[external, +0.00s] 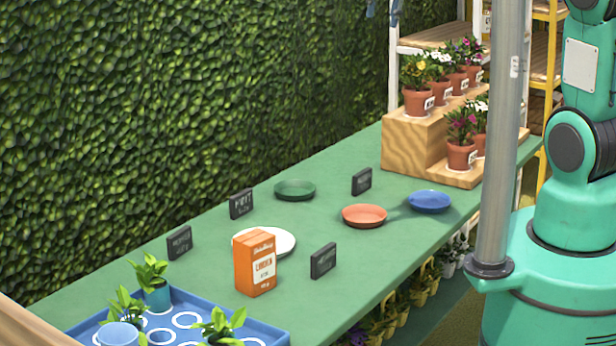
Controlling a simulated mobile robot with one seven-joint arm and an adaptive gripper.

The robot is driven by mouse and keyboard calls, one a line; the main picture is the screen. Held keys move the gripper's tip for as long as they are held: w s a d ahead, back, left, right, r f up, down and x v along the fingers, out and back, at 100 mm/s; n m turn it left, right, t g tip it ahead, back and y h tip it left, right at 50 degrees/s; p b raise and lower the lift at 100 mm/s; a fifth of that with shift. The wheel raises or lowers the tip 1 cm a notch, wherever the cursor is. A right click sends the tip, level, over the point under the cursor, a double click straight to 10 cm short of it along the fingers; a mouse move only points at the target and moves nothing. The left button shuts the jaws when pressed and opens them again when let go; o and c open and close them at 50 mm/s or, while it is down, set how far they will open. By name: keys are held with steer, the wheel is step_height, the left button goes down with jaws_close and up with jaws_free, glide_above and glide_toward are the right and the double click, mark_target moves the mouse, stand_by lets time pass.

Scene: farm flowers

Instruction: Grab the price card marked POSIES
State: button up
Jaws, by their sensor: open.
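Several small black price cards with pale lettering stand on the green table. One card (179,243) is at the left, one (241,204) is left of the green plate, one (362,181) is behind the orange plate, and one (323,260) is near the front edge. The lettering is too small to read surely, so I cannot tell which is marked POSIES.
An orange box (255,263) stands before a white plate (282,243). Green (295,190), orange (364,216) and blue (429,202) plates lie nearby. A blue tray (268,337) with plants is front left. A wooden step stand (400,140) holds potted flowers. A hedge wall (190,100) backs the table.

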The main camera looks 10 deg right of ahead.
steer(key=w+a+f+m+g, duration=0.1)
steer(key=w+a+f, duration=0.2)
steer(key=a, duration=0.3)
steer(key=w+a+f, duration=0.2)
steer(key=w+a, duration=0.1)
steer(key=a, duration=0.2)
steer(key=m+g+h+p, duration=0.1)
steer(key=m+g+p, duration=0.1)
steer(key=m, duration=0.1)
glide_above(181, 232)
step_height(181, 232, down, 33)
steer(key=shift+r, duration=0.2)
steer(key=shift+f, duration=4.3)
steer(key=shift+f, duration=0.1)
